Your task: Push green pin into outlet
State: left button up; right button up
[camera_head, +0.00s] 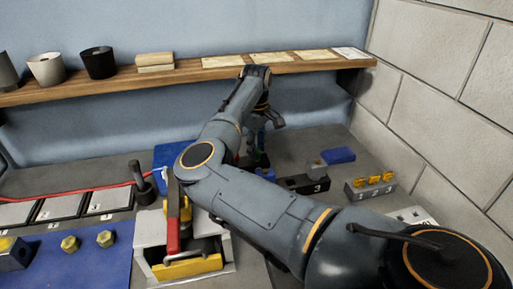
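My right arm crosses the middle of the view, and its gripper (270,122) points down over the back of the bench. A small, dark green piece (261,140) shows just below the fingers; it may be the green pin, but it is too small to be sure. I cannot tell whether the fingers hold it or how far they are apart. A black block marked 3 (303,184) stands to the right of and nearer than the gripper. No outlet can be made out for certain; my arm hides part of the bench. My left gripper is not in view.
A block with yellow pieces (373,188) and a blue block (338,156) stand at the right, near the brick wall. A white box with a red-handled tool (172,235) stands at front. A blue mat (75,265) with brass nuts lies left. A wooden shelf (190,76) runs behind.

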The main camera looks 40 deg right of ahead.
grip_shut()
jog(key=shift+r, duration=0.6)
jog(key=shift+r+p, duration=1.35)
jog(key=shift+r, duration=2.1)
